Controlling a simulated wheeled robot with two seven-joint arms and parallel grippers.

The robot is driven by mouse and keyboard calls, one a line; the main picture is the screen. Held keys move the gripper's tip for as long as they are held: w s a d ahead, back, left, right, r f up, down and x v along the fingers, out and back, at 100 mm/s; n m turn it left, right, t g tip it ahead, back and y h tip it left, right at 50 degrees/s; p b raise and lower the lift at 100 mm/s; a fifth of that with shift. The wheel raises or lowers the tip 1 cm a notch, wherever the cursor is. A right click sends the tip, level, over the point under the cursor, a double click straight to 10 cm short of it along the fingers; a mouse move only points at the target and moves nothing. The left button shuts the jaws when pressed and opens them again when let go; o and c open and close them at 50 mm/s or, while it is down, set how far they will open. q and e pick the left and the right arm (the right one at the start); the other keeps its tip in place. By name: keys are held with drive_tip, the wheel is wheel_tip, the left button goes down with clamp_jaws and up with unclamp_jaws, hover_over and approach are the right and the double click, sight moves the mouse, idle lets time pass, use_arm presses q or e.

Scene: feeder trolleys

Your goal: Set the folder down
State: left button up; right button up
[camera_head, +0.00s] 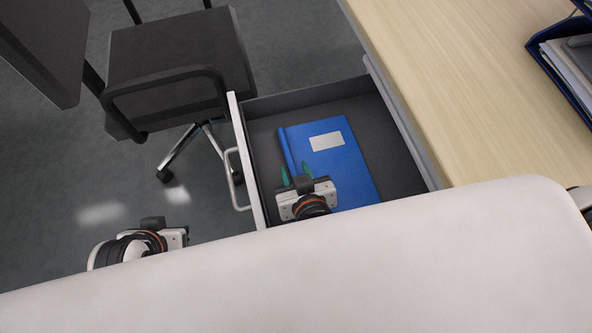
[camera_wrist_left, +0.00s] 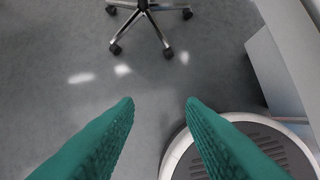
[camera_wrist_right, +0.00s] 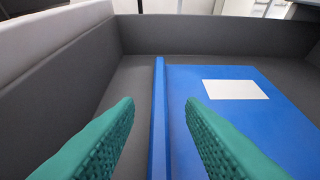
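The blue folder (camera_head: 338,160) lies flat in the open drawer (camera_head: 262,127), with a pale label on its cover. In the right wrist view the folder (camera_wrist_right: 250,120) has its raised spine between the two green fingers. My right gripper (camera_head: 295,172) is over the folder's left edge, inside the drawer; its fingers (camera_wrist_right: 160,110) are apart and do not appear to touch the spine. My left gripper (camera_wrist_left: 160,105) is open and empty over the floor; in the head view its fingers are hidden, and only its wrist shows to the left of the drawer.
The drawer's front with its handle (camera_head: 238,180) faces left. A wooden desk top (camera_head: 470,80) is at the right, with a dark blue tray of papers (camera_head: 562,75) on it. A black office chair (camera_head: 175,65) stands at the upper left.

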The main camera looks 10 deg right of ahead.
use_arm(q)
drive_tip(key=shift+w, duration=0.1)
